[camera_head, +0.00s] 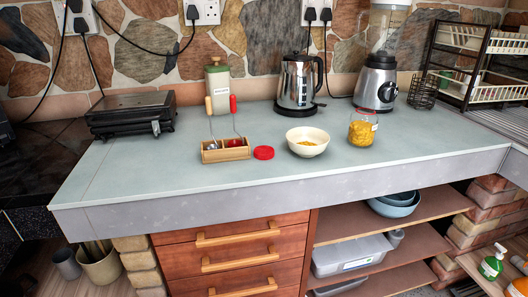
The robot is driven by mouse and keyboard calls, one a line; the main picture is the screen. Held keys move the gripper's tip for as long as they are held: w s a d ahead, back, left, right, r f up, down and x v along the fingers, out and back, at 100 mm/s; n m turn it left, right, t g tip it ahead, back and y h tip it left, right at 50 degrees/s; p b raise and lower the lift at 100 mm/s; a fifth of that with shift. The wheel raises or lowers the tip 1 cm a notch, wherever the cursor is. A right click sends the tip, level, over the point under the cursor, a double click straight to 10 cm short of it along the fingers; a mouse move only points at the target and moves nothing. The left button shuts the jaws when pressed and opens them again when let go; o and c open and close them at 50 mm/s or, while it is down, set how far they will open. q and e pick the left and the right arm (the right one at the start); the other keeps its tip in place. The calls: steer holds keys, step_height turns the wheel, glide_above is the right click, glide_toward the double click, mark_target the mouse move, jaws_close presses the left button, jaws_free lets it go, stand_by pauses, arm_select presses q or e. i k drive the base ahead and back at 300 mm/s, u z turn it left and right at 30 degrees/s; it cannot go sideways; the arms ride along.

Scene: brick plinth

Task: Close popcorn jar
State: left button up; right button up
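The popcorn jar (362,131) is a clear jar holding yellow kernels, standing upright on the grey-green counter near its front right. Neither of my grippers shows in the head view.
A kettle (297,82) and a blender (376,85) stand behind. A black grill appliance (130,113) is at left. The counter's front left is clear. A dish rack (480,60) stands at right.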

mark_target(364, 121)
steer(key=z, duration=2.2)
steer(key=i, duration=1.1)
steer(key=u, duration=2.35)
